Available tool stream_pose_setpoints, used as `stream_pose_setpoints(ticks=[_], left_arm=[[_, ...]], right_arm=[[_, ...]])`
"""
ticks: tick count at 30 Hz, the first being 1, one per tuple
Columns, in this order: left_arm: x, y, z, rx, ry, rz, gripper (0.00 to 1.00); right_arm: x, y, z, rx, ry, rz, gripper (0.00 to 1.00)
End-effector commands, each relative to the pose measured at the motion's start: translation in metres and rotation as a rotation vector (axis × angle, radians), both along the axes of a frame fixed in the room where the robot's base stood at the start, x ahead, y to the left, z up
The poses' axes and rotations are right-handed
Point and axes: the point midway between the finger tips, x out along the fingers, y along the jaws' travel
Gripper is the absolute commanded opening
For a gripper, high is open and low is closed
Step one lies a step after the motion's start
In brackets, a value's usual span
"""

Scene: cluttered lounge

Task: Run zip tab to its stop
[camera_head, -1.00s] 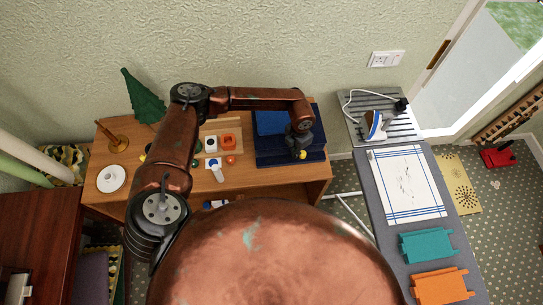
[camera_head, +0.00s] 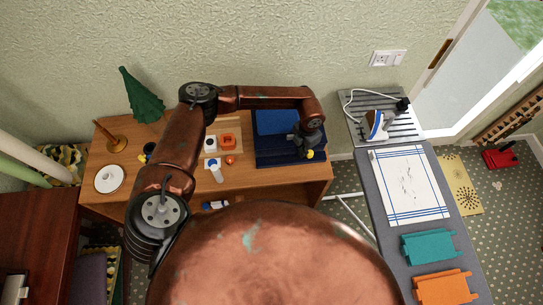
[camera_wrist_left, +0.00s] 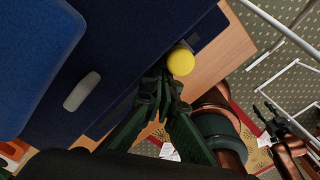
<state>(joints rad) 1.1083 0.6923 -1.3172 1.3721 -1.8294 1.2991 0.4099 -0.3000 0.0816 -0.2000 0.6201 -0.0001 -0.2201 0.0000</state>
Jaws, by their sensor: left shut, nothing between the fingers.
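A navy case or board (camera_head: 272,152) with a raised lighter blue panel (camera_head: 277,122) lies at the right end of the wooden table. In the left wrist view the navy surface (camera_wrist_left: 120,45) has a dark strip (camera_wrist_left: 108,118) along its edge. The round yellow tab (camera_head: 310,154) is at the right end of that edge; it also shows in the left wrist view (camera_wrist_left: 181,62) on a short grey piece. My left gripper (camera_head: 307,148) is shut and empty. Its fingertips (camera_wrist_left: 164,82) are right beside the tab; I cannot tell if they touch.
A grey oval piece (camera_wrist_left: 82,91) is on the navy surface. Left along the table are an orange block (camera_head: 228,142), a white plate (camera_head: 109,179) and a green cone (camera_head: 141,97). An ironing board (camera_head: 378,211) with an iron (camera_head: 375,124) stands to the right, across a floor gap.

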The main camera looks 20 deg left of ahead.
Motion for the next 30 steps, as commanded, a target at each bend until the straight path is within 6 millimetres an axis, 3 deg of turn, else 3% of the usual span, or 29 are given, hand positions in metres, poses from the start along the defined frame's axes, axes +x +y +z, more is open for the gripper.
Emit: stream_pose_setpoints(ticks=[9,30], left_arm=[[0.005,-0.009,-0.001,-0.001,0.0,0.0,0.0],[-0.003,0.005,0.004,0.0,-0.001,0.0,0.0]], right_arm=[[-0.001,0.0,-0.006,0.0,0.001,0.0,0.4],[0.001,0.003,0.004,0.003,-0.002,-0.001,0.4]])
